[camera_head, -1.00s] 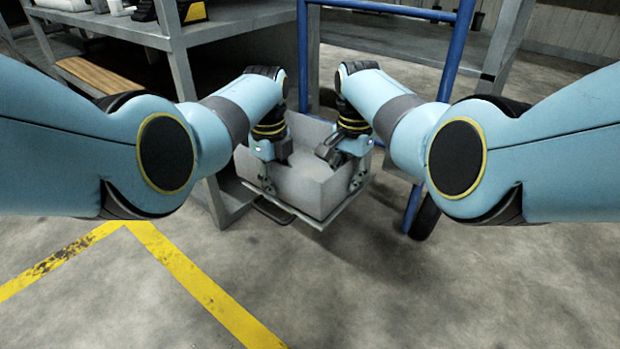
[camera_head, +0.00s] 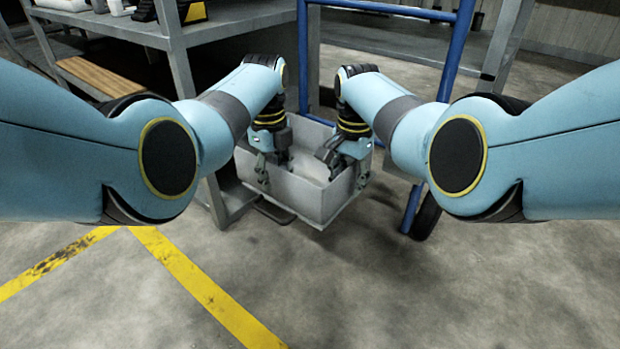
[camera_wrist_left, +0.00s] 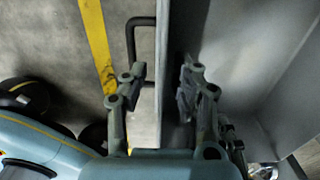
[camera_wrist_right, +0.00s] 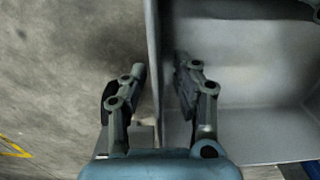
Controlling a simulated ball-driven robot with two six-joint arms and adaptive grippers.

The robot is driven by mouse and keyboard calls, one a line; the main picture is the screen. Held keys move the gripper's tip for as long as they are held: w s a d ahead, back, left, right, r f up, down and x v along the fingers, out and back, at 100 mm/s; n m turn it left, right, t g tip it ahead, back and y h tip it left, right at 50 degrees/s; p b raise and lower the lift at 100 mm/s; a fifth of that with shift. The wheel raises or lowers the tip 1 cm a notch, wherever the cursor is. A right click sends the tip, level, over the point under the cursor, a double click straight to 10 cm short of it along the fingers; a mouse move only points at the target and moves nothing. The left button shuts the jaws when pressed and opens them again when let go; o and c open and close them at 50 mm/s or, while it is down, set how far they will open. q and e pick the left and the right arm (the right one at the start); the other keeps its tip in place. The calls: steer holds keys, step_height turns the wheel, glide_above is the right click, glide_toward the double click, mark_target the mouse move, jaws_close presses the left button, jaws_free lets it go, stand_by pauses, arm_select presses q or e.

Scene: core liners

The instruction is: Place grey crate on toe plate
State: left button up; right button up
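The grey crate (camera_head: 318,205) is an open box low at the blue hand truck (camera_head: 448,75), upright in the head view. The toe plate is hidden beneath the crate, so contact there cannot be seen. My left gripper (camera_head: 264,172) is at the crate's left wall, fingers apart with the wall between them in the left wrist view (camera_wrist_left: 163,85). My right gripper (camera_head: 348,168) is at the crate's right wall. In the right wrist view (camera_wrist_right: 162,85) its fingers are also apart, one outside and one inside the wall.
A grey shelf unit (camera_head: 180,75) stands close to the crate's left. The hand truck's black wheel (camera_head: 426,218) is at the right. A dark bent bar (camera_head: 272,210) lies beside the crate. Yellow floor tape (camera_head: 205,290) crosses the open floor in front.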

arm_select(q)
step_height(320, 180, up, 9)
steer(key=shift+r, duration=0.2)
arm_select(e)
steer(key=shift+r, duration=0.3)
step_height(320, 180, up, 12)
steer(key=shift+f, duration=0.25)
